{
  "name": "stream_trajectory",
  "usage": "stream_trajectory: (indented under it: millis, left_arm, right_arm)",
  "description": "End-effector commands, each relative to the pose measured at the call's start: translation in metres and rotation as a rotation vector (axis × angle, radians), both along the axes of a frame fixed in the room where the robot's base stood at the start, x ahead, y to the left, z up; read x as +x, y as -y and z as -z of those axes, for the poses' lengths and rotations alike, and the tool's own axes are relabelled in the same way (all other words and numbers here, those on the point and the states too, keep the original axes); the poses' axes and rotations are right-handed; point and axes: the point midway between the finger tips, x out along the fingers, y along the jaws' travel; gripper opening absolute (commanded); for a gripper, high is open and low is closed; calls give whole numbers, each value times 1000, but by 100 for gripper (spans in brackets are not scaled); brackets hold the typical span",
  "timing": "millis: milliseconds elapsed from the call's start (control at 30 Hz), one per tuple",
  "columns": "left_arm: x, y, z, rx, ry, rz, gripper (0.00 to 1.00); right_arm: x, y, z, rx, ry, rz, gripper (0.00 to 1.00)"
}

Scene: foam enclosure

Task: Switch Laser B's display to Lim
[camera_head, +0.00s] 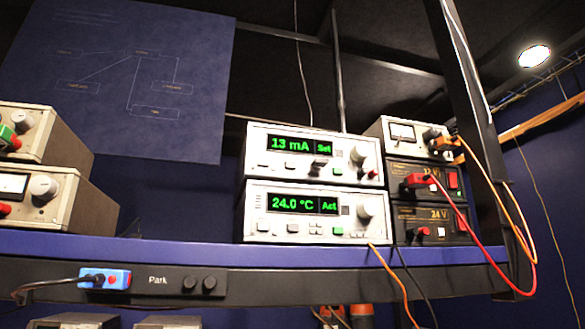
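Two stacked white instruments stand on the shelf right of centre. The upper instrument (312,152) has a lit green display (300,146) reading "13 mA" and "Set". The lower instrument (316,214) has a green display (303,203) reading "24.0 °C" and "Act". Each has small buttons below its display and a round knob at the right; the upper knob (357,155) and lower knob (367,207) are both visible. I cannot read any label naming Laser B on either. Neither of my grippers is in view.
Power units (430,180) with red and orange cables stand right of the stack, by a dark post (480,130). Other instruments (50,190) stand at the left. The blue shelf (180,252) has free room between. A blue connector (104,279) sits beside "Park" on its front rail.

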Motion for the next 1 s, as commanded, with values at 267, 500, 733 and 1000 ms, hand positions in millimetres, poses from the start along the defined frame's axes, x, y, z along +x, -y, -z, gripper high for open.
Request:
stream_trajectory:
  millis: [267, 500, 733, 1000]
  left_arm:
    - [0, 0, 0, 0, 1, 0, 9]
    - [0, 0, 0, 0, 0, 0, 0]
    - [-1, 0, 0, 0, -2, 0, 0]
    - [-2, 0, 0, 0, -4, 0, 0]
  right_arm:
    - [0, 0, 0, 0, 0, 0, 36]
    - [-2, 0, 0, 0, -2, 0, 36]
    - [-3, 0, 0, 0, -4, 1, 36]
    - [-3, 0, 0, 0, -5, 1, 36]
